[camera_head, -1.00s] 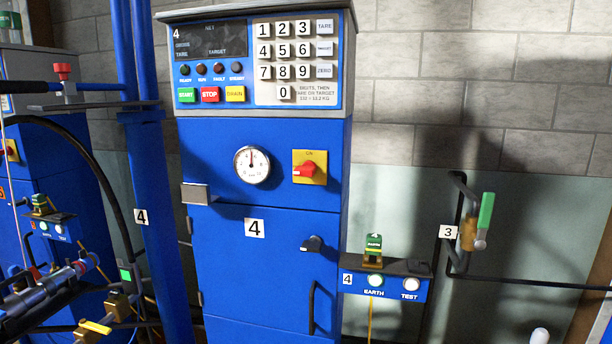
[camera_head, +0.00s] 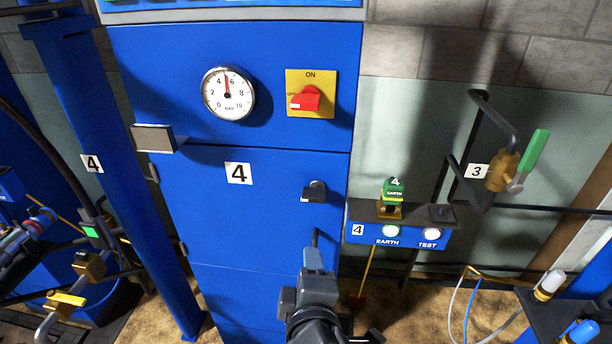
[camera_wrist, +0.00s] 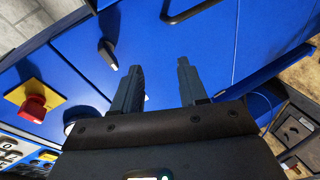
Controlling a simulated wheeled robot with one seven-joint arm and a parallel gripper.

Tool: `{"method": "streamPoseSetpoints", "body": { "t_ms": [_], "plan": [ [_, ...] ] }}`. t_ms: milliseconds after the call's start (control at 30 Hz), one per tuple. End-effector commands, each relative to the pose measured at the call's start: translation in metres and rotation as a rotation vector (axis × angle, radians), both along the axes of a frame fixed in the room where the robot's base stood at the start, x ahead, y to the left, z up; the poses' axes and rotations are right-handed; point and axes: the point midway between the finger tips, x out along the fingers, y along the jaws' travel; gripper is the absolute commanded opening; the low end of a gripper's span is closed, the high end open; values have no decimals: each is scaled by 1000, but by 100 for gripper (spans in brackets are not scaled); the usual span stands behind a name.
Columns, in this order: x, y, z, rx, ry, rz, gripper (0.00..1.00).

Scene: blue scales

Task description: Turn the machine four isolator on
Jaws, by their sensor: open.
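The machine four isolator is a red rotary handle (camera_head: 305,98) on a yellow plate (camera_head: 312,76) on the blue cabinet (camera_head: 275,210) marked 4. The handle lies sideways, its pale-marked end to the left by the OFF lettering; ON is printed at the top. The isolator also shows at the left of the wrist view (camera_wrist: 35,106). My gripper (camera_head: 313,258) is low in front of the cabinet door, below the isolator and apart from it. In the wrist view my gripper (camera_wrist: 160,70) has its two fingers spread, with nothing between them.
A round gauge (camera_head: 228,94) is left of the isolator. A black door latch (camera_head: 315,191) and a metal block (camera_head: 153,138) stick out from the cabinet. An EARTH/TEST box (camera_head: 408,233) and a green-handled valve (camera_head: 528,165) are at right. The cabinet front around the isolator is clear.

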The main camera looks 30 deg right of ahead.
Motion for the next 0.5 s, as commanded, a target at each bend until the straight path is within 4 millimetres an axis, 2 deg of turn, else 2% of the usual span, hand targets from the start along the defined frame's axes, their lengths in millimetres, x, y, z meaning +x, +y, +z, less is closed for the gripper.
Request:
{"method": "streamPoseSetpoints", "body": {
  "t_ms": [33, 167, 200, 400, 500],
  "plan": [
    [19, 3, 24, -52, -17, -30, 43],
    [49, 4, 78, -185, -39, -141, 43],
    [56, 5, 97, -218, -50, -179, 43],
    [74, 9, 182, -334, -89, -372, 43],
    [74, 12, 211, -358, -102, -446, 43]
  ]
}}
